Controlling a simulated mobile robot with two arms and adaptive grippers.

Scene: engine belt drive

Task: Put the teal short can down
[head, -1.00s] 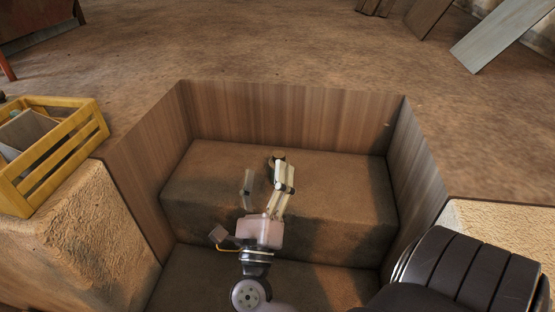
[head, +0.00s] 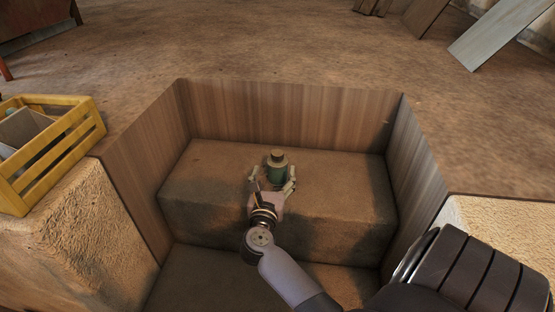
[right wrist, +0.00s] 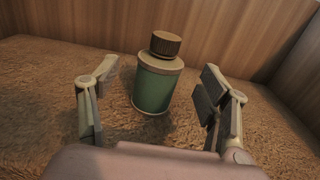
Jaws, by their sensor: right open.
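The teal short can (head: 277,171) stands upright on the raised earthen step inside the wood-lined pit. It has a tan shoulder and a brown cap. My right gripper (head: 271,184) is just in front of it, with its fingers spread. In the right wrist view the can (right wrist: 155,90) stands between and a little beyond the open fingers of my right gripper (right wrist: 155,98), with a gap on both sides. My left gripper is not in view.
The step (head: 335,180) around the can is bare. Wooden walls (head: 290,117) enclose the pit at the back and sides. A yellow crate (head: 60,165) holding several items sits on the ledge at left. Boards (head: 512,30) lie far back at right.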

